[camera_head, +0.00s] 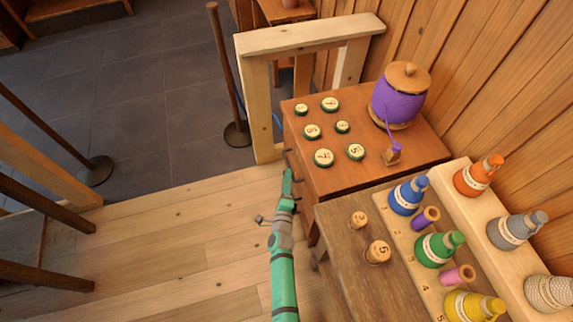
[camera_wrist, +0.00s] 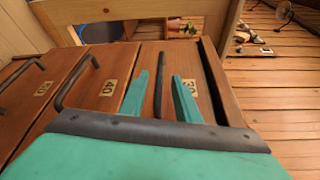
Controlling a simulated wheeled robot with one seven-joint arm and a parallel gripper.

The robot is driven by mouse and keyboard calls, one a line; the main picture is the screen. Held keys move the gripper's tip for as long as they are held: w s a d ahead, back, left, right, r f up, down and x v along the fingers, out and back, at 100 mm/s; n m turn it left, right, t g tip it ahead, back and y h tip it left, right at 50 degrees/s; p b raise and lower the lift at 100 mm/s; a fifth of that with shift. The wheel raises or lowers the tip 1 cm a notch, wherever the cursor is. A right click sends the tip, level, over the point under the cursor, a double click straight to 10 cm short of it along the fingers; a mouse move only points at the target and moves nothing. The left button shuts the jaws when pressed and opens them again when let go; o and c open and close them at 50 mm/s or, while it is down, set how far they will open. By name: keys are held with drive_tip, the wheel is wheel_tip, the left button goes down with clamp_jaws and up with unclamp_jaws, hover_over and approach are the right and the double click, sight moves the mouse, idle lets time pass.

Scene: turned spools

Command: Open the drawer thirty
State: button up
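The drawer labelled 30 (camera_wrist: 190,88) is the rightmost of the wooden drawer fronts in the wrist view. Its dark bar handle (camera_wrist: 158,86) lies between the two green fingers of my gripper (camera_wrist: 162,98). The fingers are apart, with a visible gap on each side of the handle. In the head view, my gripper (camera_head: 289,176) is at the front face of the reddish wooden cabinet (camera_head: 330,180). The drawer front is hidden in that view. A dark gap runs along the right of the drawer in the wrist view; I cannot tell whether the drawer is ajar.
Another drawer with a 40 label (camera_wrist: 108,88) and its handle (camera_wrist: 75,82) are left of my fingers. Green-rimmed numbered discs (camera_head: 323,157) and a purple spool jar (camera_head: 400,97) stand on the cabinet. A workbench (camera_head: 350,260) adjoins it. The plank floor (camera_head: 180,235) at left is clear.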

sight(288, 164)
drive_tip(key=w, duration=0.5)
drive_tip(key=shift+w+d+f, duration=0.1)
drive_tip(key=shift+d+f, duration=0.05)
drive_tip(key=shift+d, duration=0.2)
drive_tip(key=shift+w+f, duration=0.1)
drive_tip(key=shift+w, duration=0.75)
drive_tip(key=shift+c, duration=0.5)
drive_tip(key=shift+w, duration=0.1)
clamp_jaws()
